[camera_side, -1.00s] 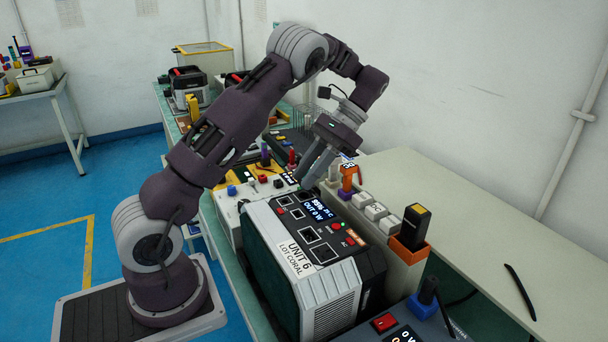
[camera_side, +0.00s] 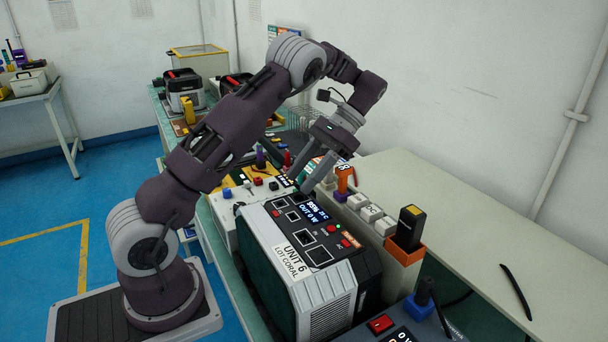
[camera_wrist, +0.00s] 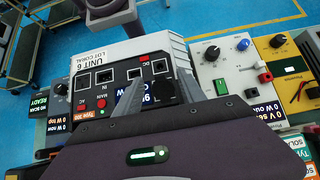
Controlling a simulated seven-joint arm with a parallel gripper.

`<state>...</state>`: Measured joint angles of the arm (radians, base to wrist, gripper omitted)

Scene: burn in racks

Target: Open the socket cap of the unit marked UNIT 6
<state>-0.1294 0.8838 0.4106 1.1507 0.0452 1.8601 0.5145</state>
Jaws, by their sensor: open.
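The unit marked UNIT 6 (camera_side: 287,263) is a grey and black box with a sloped top panel, a lit display (camera_side: 317,212) and several square sockets. In the wrist view its label (camera_wrist: 90,56) and sockets (camera_wrist: 134,73) show upside down. A dark square patch (camera_wrist: 166,91) beside the display may be a socket cap; I cannot tell whether it is shut. My gripper (camera_side: 314,186) is above the far end of the panel. In the wrist view my gripper (camera_wrist: 160,82) is open and empty, its fingers spread on either side of the display area and partly hiding it. Contact is unclear.
Beside the unit is a rail with white blocks (camera_side: 371,213) and an orange holder with a black tool (camera_side: 410,228). A white panel with knobs (camera_wrist: 226,68) stands close by the unit. Another device with a red switch (camera_side: 381,323) is in front. The pale bench (camera_side: 460,215) is mostly clear.

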